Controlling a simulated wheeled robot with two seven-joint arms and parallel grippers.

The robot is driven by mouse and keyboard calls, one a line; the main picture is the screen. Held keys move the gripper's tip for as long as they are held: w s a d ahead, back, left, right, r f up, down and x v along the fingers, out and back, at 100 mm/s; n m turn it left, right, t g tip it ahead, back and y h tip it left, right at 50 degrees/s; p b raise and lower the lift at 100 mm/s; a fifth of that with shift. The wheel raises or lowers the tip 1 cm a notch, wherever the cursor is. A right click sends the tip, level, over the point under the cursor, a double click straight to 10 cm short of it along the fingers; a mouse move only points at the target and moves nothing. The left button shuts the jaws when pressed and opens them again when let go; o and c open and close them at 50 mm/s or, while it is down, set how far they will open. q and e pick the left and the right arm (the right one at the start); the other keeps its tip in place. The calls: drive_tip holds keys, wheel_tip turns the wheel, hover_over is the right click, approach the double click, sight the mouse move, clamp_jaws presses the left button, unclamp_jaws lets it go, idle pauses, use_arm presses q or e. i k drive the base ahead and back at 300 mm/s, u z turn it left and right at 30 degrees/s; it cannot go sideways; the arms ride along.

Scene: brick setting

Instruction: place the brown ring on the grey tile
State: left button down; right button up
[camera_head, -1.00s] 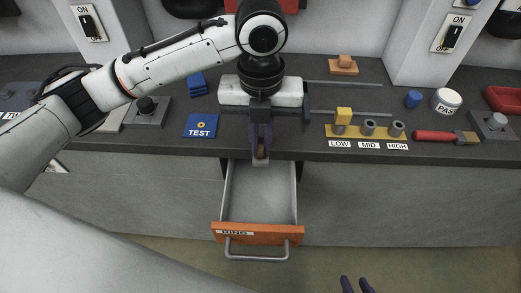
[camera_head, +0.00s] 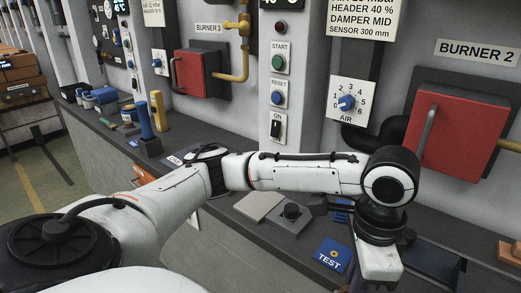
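My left gripper (camera_head: 380,262) shows only as its white body near the bottom edge, right of the blue TEST tile; its fingers, and anything between them, are out of sight. A flat light grey tile (camera_head: 260,206) lies on the dark counter left of a black knob. The blue TEST tile (camera_head: 332,256) bears a small orange-brown round mark (camera_head: 334,254); I cannot tell whether it is printed or a loose ring. I make out no other brown ring. My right gripper is not in view.
A black knob on a grey base (camera_head: 291,212) stands beside the grey tile. Blue (camera_head: 144,122) and yellow (camera_head: 158,112) posts stand farther left on the counter. Red burner doors (camera_head: 458,132) and switches line the wall behind. My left arm crosses over the counter.

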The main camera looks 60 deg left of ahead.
sight(262, 202)
drive_tip(key=z, duration=2.15)
drive_tip(key=k, duration=1.5)
drive_tip(key=u, duration=2.1)
drive_tip(key=i, duration=0.5)
drive_tip(key=u, duration=0.05)
